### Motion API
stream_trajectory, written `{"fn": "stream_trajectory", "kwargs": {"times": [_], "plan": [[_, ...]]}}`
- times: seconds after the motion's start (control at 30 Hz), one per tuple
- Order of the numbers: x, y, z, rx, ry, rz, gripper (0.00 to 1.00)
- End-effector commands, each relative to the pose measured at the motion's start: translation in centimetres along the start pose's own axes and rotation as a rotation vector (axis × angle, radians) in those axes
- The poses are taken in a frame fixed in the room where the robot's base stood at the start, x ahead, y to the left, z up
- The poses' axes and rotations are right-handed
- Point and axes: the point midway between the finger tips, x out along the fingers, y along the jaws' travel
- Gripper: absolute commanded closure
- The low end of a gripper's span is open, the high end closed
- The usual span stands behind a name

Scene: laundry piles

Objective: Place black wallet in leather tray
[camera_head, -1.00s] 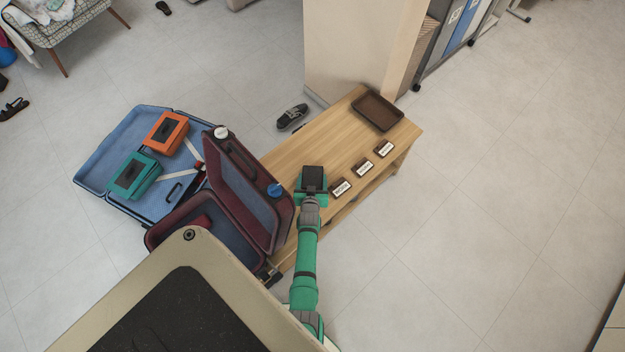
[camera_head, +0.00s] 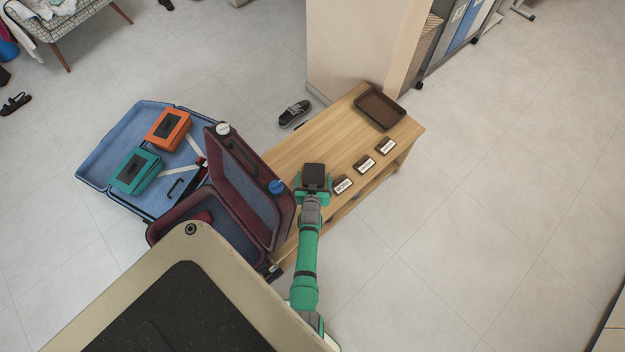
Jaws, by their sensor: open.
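The leather tray (camera_head: 381,107) is a brown, shallow, empty rectangle at the far right end of the wooden bench. A dark square thing that looks like the black wallet (camera_head: 314,174) is on the bench's left half, at the tip of my gripper (camera_head: 313,184). The green fingers are open, one on each side of it. I cannot tell whether they touch it, or whether it rests on the bench. The tray is well beyond my gripper, up and to the right.
Three small brown blocks with white labels (camera_head: 364,165) line the bench's (camera_head: 306,143) right edge between my gripper and the tray. An open red suitcase (camera_head: 239,170) stands close on the left. A pillar (camera_head: 355,45) rises behind the bench. Floor on the right is clear.

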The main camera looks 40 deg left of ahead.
Motion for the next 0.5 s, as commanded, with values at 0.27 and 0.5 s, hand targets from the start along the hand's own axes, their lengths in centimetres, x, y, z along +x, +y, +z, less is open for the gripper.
{"fn": "stream_trajectory", "kwargs": {"times": [0.27,0.5], "plan": [[-4.2,-0.1,0.1,-0.001,0.001,-0.001,0.13],[-8.2,0.0,0.0,0.0,0.0,0.0,0.13]]}}
